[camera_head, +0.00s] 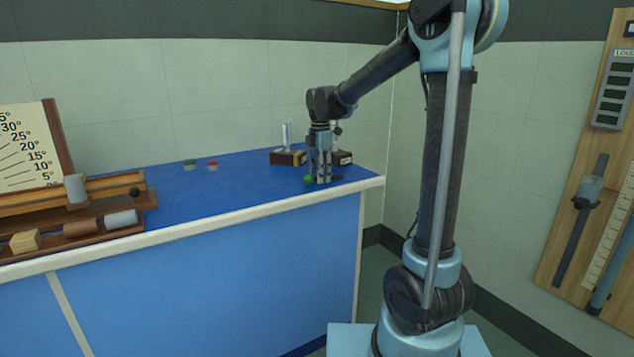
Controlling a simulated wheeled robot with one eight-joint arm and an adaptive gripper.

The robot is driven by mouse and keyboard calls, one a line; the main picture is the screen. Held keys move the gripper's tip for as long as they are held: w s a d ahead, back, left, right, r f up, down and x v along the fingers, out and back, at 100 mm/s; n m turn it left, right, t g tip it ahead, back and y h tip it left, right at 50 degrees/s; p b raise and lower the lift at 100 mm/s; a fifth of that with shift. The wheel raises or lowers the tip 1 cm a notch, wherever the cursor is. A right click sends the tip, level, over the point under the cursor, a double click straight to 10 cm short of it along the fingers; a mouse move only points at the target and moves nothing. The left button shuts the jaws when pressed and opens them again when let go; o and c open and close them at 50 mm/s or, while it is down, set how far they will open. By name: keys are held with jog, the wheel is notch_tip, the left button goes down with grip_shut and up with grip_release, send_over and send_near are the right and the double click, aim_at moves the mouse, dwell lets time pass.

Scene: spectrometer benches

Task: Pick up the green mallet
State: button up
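A small green round head (308,181), which looks like the green mallet's, lies on the blue bench top near its right end. A short dark piece to the right of my gripper may be its handle. My gripper (320,181) points straight down with its fingertips at bench height, right beside the green head. The fingers cover the middle of the mallet. At this size I cannot tell whether they are open around it or shut on it.
Two dark wooden blocks (288,158) with upright cylinders stand just behind my gripper. Small green (190,164) and red (213,165) pieces lie further left. A wooden ramp rack (100,197) fills the bench's left end.

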jog(key=shift+f, duration=0.15)
grip_shut()
